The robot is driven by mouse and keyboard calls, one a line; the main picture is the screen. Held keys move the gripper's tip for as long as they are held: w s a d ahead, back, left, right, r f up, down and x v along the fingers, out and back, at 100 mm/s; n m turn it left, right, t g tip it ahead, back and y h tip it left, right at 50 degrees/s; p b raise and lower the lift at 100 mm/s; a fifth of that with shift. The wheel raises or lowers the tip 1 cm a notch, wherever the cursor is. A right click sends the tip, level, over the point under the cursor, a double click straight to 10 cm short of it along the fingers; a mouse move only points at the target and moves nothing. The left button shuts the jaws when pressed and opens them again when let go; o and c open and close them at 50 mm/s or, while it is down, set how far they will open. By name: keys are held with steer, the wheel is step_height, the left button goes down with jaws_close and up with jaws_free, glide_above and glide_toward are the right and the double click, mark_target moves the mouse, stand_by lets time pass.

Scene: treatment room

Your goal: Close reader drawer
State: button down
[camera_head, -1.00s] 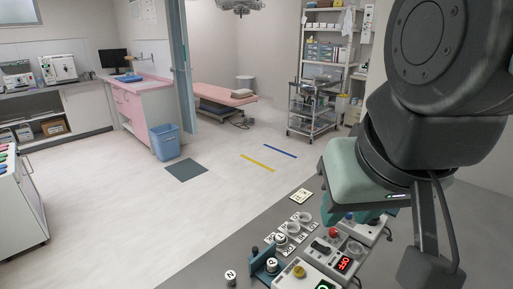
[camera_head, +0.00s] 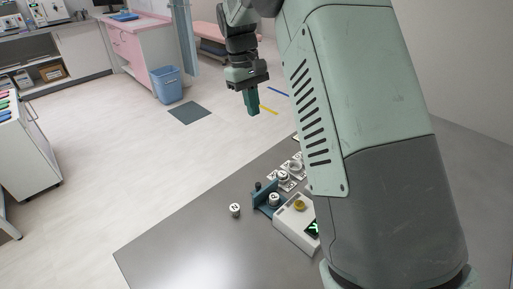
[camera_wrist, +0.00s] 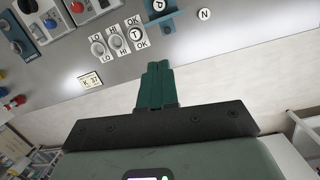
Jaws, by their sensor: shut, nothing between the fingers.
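The reader appears to be a white box (camera_head: 287,229) with a yellow knob (camera_head: 299,205) and a green-lit display, partly hidden behind my arm. A blue-teal tray (camera_head: 262,206), apparently its drawer, sticks out at the box's left side. A round piece marked P (camera_head: 274,199) sits in it. In the wrist view the tray (camera_wrist: 168,27) and the P piece (camera_wrist: 158,6) are at the top edge. My gripper (camera_head: 253,110) is shut and empty, raised beyond the table's far edge, apart from the drawer. Its teal fingers (camera_wrist: 156,75) point toward the tray in the wrist view.
A loose piece marked N (camera_head: 235,210) stands left of the drawer. Pads marked OK, HI and LO, with rings and a T piece (camera_wrist: 136,34), lie nearby. A card (camera_wrist: 91,81) and other control boxes (camera_wrist: 50,20) share the grey table (camera_head: 185,250); its front left is clear.

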steer(key=w+a+f+n+g+h, duration=0.1)
steer(key=a+f, duration=0.1)
steer(key=f, duration=0.6)
steer(key=w+a+f+n+g, duration=0.1)
steer(key=w+a+f, duration=0.1)
steer(key=f, duration=0.5)
steer(key=x, duration=1)
steer(key=shift+s+a, duration=0.1)
steer(key=shift+a, duration=0.05)
steer(key=shift+s+d+f, duration=0.15)
steer(key=shift+s+d, duration=0.35)
steer(key=shift+s+d+f, duration=0.15)
steer(key=shift+s+d, duration=0.8)
steer(key=shift+d, duration=0.05)
glide_above(275, 207)
steer(key=shift+d, duration=0.1)
